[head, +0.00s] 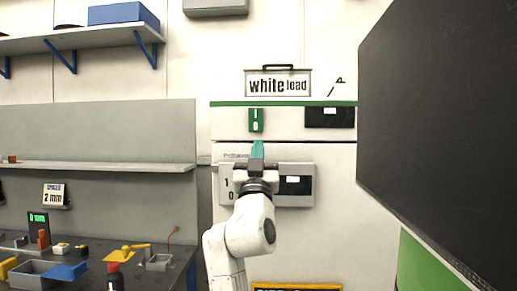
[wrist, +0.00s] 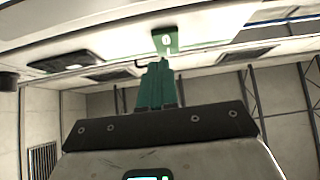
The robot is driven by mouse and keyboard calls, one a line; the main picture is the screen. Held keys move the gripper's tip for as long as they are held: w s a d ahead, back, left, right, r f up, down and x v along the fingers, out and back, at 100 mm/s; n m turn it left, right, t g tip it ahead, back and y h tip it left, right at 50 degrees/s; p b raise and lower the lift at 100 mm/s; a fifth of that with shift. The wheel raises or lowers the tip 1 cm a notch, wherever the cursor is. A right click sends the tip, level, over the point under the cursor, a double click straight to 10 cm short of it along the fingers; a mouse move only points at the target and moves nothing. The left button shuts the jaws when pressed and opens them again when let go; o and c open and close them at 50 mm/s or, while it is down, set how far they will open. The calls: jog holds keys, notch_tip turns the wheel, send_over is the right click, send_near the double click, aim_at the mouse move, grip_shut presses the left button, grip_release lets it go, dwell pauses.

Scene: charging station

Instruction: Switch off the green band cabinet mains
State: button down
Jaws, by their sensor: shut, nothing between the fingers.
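The green band cabinet (head: 230,126) is a pale cabinet with a green stripe along its top edge. A small green switch plate (head: 256,120) with white marks, a 1 above and a 0 below, sits on its front under the stripe. The plate also shows in the wrist view (wrist: 165,41). Its lever position is too small to tell. My gripper (head: 257,145) has teal fingers, shut and empty, pointing up just below the plate in the picture. In the wrist view the fingertips (wrist: 158,63) are close below the plate; I cannot tell whether they touch.
A grey box (head: 304,199) marked 1 and 0 is on the cabinet behind my wrist. A "white load" sign (head: 278,83) stands on top. A large dark panel (head: 440,120) fills the right. A cluttered workbench (head: 95,275) is at lower left, with a shelf (head: 90,37) above.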

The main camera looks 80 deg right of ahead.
jog(key=b+v, duration=0.3)
jog(key=v, duration=0.4)
jog(key=shift+f, duration=0.55)
jog(key=w+a+f+n+t+y, duration=0.25)
jog(key=w+f+y, duration=0.25)
jog(key=f, duration=0.6)
jog(key=w+a+f+n+t+y, duration=0.25)
jog(key=w+f+y, duration=0.2)
jog(key=f, duration=0.75)
jog(key=w+a+f+n+t+y, duration=0.1)
jog(key=w+a+f+n+y, duration=0.3)
jog(key=f, duration=0.7)
jog(key=s+a+f+n+g+y+p, duration=0.1)
jog(key=a+f+n+g+y, duration=0.15)
jog(key=a+f+y, duration=0.8)
jog(key=s+a+f+n+g+y, duration=0.2)
jog(key=s+a+f+n+g, duration=0.3)
jog(key=s+a+f, duration=0.8)
jog(key=shift+a+f, duration=0.2)
jog(key=shift+f, duration=0.65)
